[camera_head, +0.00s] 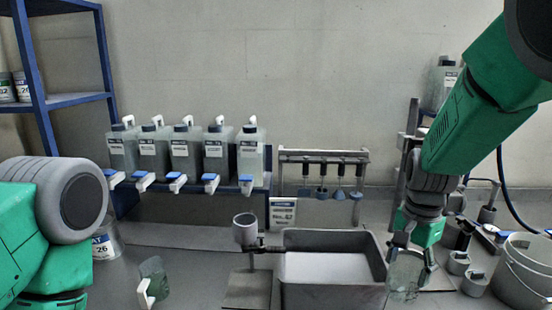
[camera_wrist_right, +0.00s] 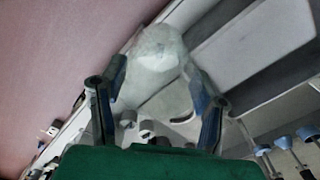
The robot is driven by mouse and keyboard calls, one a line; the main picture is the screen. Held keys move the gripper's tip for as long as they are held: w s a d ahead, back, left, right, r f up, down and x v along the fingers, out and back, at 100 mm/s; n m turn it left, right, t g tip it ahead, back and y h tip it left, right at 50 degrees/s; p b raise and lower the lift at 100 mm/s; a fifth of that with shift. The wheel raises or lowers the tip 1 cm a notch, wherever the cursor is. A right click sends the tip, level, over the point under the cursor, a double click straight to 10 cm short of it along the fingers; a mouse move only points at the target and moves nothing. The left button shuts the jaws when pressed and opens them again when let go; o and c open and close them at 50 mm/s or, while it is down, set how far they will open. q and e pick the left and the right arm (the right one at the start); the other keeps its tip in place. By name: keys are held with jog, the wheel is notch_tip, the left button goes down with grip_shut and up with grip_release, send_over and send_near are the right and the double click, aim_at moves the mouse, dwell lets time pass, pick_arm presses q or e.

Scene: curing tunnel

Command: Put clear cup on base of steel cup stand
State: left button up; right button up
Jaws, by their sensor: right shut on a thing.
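The clear cup (camera_head: 405,277) is between the fingers of my right gripper (camera_head: 410,258) at the right of the grey basin. In the right wrist view the cup (camera_wrist_right: 156,62) shows as a pale, see-through shape between the two fingers (camera_wrist_right: 160,105). My right gripper is shut on it. The steel cup stand (camera_head: 251,262) is left of the basin, with a steel cup (camera_head: 245,230) held at its top and a flat base plate (camera_head: 247,290) below. The visible part of the base is bare. My left gripper is out of view; only my left arm shows.
The grey basin (camera_head: 331,238) lies between the stand and my right gripper. A rack with hanging tools (camera_head: 322,160) stands behind it. A clear jug with a white handle (camera_head: 152,278) is left of the stand. A bucket (camera_head: 524,272) and small pots (camera_head: 475,283) are at right.

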aim_at(409, 296)
jog(key=f+b, duration=0.1)
jog(key=f, duration=0.1)
jog(key=s+f+n, duration=0.1)
jog(key=f, duration=0.1)
jog(key=d+f+n+b, duration=0.1)
jog(key=f, duration=0.1)
jog(key=shift+s+f+b, duration=0.3)
jog(key=shift+s+f, duration=0.05)
jog(key=shift+s, duration=0.05)
pick_arm(q)
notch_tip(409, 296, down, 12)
jog(key=b, duration=0.9)
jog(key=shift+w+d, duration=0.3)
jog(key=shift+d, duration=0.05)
pick_arm(e)
jog(key=s+a+f+n, duration=0.3)
jog(key=s+f+n, duration=0.7)
jog(key=f, duration=0.4)
jog(key=shift+s+a+f, duration=0.3)
jog(key=shift+s+a, duration=0.05)
jog(key=shift+s, duration=0.3)
